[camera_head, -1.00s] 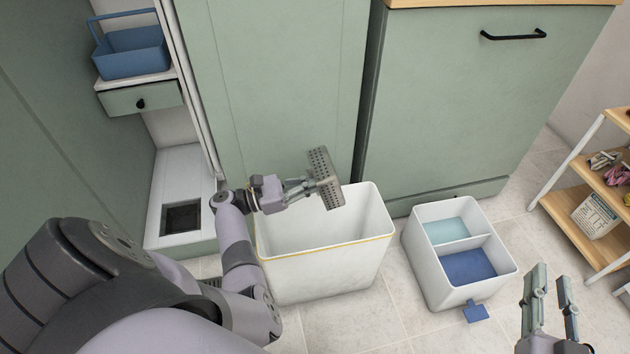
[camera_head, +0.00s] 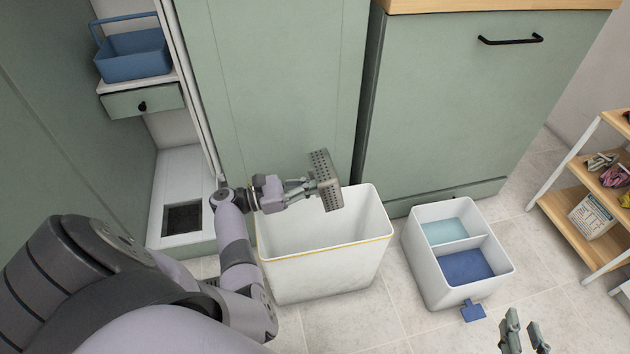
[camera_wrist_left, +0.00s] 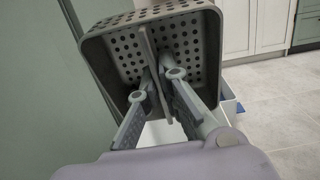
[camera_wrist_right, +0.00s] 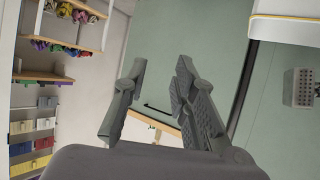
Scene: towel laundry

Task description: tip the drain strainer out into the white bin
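The drain strainer (camera_head: 326,180) is a grey perforated metal box, held on its side above the white bin (camera_head: 325,277). My left gripper (camera_head: 306,187) is shut on the fin inside the strainer; the left wrist view shows the fingers on either side of it (camera_wrist_left: 157,82). The strainer's open side (camera_wrist_left: 120,60) faces that gripper. The bin stands open on the floor, and the part of its inside in view looks empty. My right gripper (camera_head: 523,330) is open and empty at the lower right; it also shows in the right wrist view (camera_wrist_right: 160,75).
A white two-part box (camera_head: 432,270) stands right of the bin, with a blue tab in front. A square dark drain opening (camera_head: 182,218) sits in the white ledge at left. Green cabinets (camera_head: 450,110) stand behind the bin. A shelf rack (camera_head: 580,200) is at right.

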